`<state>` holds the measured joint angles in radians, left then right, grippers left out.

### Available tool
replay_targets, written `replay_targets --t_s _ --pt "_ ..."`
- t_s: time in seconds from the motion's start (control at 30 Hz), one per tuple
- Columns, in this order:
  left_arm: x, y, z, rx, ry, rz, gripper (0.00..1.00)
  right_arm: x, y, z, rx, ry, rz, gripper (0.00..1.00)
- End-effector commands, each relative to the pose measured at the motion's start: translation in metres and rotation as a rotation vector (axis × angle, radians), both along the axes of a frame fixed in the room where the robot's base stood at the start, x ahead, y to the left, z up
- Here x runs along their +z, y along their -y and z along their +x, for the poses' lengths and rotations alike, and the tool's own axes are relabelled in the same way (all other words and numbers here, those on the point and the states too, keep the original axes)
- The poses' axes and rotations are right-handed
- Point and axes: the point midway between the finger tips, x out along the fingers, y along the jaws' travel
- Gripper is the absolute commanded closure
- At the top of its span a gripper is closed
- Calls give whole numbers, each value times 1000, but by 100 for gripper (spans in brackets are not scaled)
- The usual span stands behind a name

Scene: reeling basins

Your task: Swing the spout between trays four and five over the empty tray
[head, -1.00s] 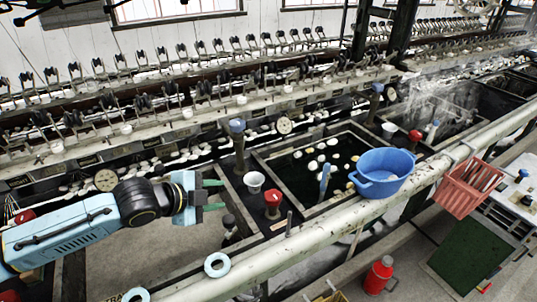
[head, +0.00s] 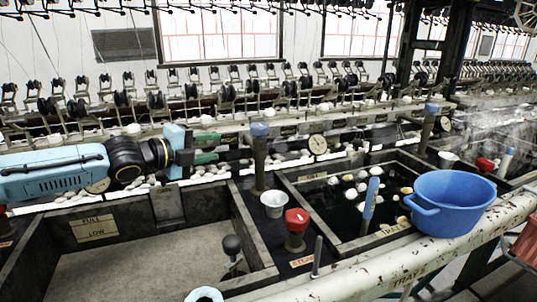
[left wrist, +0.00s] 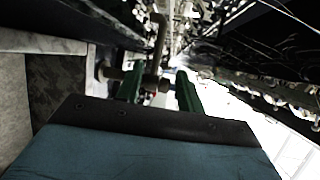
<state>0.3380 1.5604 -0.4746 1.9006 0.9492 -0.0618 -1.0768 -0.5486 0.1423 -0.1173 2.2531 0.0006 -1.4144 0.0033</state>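The blue-topped post (head: 260,160), which looks like the spout's upright, stands on the divider between two trays. The tray on the left (head: 240,232) shows a bare pale bottom and no cocoons. The tray on the right (head: 300,190) holds dark water with several cocoons. My left gripper (head: 217,148) is left of the post, level with its upper part, fingers pointing at it. Its green fingers are apart; a gap to the post shows. In the left wrist view, my open fingers (left wrist: 159,90) have a bent brown pipe (left wrist: 158,45) beyond and between them. My right gripper is out of view.
On the divider stand a white cup (head: 273,204) and a red-topped valve (head: 297,228). A blue basin (head: 450,203) sits on the front rail pipe (head: 400,260). Reeling machinery lines the back.

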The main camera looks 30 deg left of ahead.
Motion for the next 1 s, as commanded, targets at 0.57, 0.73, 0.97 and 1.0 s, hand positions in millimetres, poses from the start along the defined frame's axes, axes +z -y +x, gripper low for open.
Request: replay_targets --t_s 0.57,0.73,0.97,1.0 --pt "-6 14 38 -1 1 -8 62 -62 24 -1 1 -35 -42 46" --pt "-12 23 64 -3 1 -7 62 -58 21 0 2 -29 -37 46" --pt "-20 35 99 -4 -1 -5 62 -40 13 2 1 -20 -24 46" --pt "-21 36 104 -4 -2 -5 62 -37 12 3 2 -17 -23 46"
